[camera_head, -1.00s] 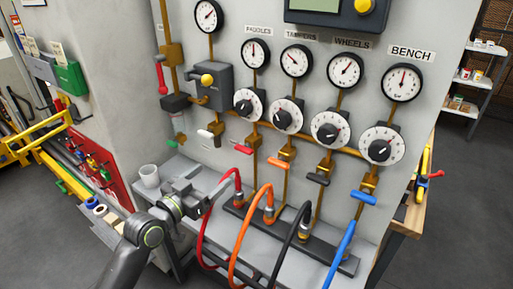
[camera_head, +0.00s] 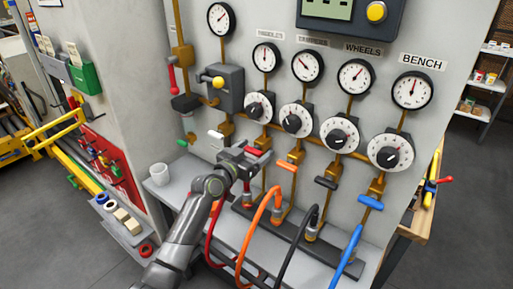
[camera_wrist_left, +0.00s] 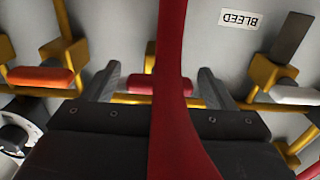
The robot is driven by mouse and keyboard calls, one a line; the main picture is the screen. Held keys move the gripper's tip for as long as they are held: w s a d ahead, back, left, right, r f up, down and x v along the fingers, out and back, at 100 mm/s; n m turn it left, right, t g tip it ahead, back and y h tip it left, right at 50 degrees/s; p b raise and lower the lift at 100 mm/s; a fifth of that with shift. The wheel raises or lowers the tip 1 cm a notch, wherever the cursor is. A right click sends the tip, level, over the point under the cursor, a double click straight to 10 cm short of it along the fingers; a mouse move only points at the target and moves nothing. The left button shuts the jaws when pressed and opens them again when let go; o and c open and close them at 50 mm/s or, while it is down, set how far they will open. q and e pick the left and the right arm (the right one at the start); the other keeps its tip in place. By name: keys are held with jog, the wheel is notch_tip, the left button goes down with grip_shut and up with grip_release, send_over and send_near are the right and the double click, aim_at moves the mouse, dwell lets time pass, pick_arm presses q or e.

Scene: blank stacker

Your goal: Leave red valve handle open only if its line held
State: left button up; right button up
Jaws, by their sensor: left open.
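In the left wrist view, the handle (camera_wrist_left: 143,86) lies between the spread fingertips (camera_wrist_left: 157,85), with gaps on both sides. The red hose (camera_wrist_left: 168,60) crosses in front and covers part of the handle. My right gripper is out of view.
Orange (camera_head: 286,165), black (camera_head: 326,183) and blue (camera_head: 370,202) handles stand to the right, with hoses below. A white handle (camera_head: 216,135) is to the left. A white cup (camera_head: 159,174) stands on the ledge. A BLEED label (camera_wrist_left: 240,18) shows upside down.

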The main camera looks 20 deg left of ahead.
pick_arm(q)
jog(key=shift+w+d, duration=0.25)
jog(key=shift+w, duration=0.45)
jog(key=c, duration=1)
